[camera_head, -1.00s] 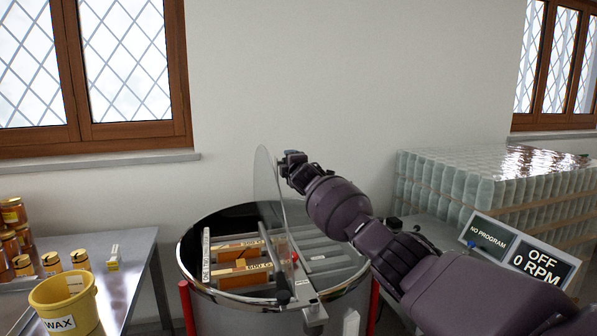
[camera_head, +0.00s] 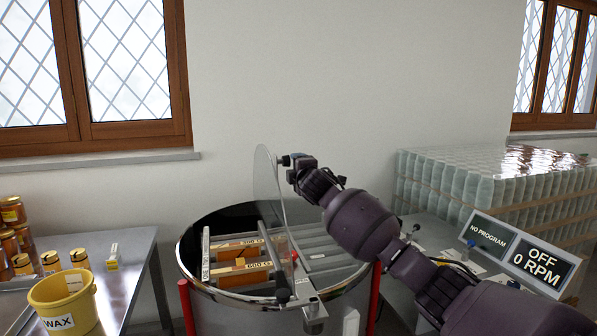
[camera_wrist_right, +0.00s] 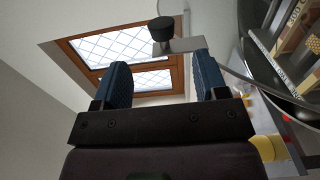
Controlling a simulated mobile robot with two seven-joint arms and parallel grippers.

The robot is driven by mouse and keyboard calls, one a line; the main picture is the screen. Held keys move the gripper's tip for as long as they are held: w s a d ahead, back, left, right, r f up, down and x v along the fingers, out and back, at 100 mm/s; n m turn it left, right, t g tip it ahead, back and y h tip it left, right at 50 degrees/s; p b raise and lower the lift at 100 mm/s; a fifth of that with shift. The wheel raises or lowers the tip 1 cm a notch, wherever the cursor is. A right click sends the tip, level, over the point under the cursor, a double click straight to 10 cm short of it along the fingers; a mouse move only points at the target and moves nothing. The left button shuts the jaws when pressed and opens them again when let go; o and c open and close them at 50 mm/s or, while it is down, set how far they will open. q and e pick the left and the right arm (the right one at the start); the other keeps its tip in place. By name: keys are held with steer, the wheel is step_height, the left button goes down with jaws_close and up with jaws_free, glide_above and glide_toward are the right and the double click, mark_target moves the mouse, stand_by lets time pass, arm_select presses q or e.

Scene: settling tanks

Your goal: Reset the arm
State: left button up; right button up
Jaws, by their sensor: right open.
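My right arm comes in from the right, and my right gripper (camera_head: 291,162) is beside the upright clear lid (camera_head: 267,190) of the steel drum (camera_head: 230,297). In the wrist view my right gripper (camera_wrist_right: 163,80) is open, with its two blue fingers apart and nothing gripped between them. A black knob (camera_wrist_right: 162,28) on a metal bracket (camera_wrist_right: 188,45) at the lid's edge shows just beyond the fingertips, apart from them. My left gripper is out of view.
Frames with weight labels (camera_head: 243,272) sit in the open drum. A control panel (camera_head: 520,254) at the right reads "NO PROGRAM", "OFF", "0 RPM". Stacked glass jars (camera_head: 480,185) stand behind it. A yellow wax bucket (camera_head: 63,300) and honey jars (camera_head: 50,262) are on the left table.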

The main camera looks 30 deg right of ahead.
stand_by(0.7)
steer(key=s+a+m+t+y, duration=0.2)
steer(key=s+a+m+y, duration=0.15)
steer(key=a, duration=0.55)
steer(key=s+a+f+m+g+y, duration=0.1)
steer(key=s+a+f+y, duration=0.2)
steer(key=f, duration=0.5)
steer(key=s+a+f+m+g, duration=0.1)
steer(key=s+a+f+m, duration=0.1)
steer(key=s+a+f, duration=0.5)
steer(key=s+d+f+m+g+h, duration=0.1)
steer(key=s+f+m+g, duration=0.2)
steer(key=s+f, duration=1.2)
steer(key=s+d+f+m+g+h, duration=0.1)
steer(key=s+f+m, duration=0.4)
steer(key=s+f, duration=1.1)
steer(key=s+d+g, duration=0.1)
steer(key=s+g, duration=0.1)
steer(key=s, duration=0.2)
steer(key=shift+f+h, duration=0.2)
steer(key=shift+h, duration=0.15)
steer(key=shift+d, duration=0.15)
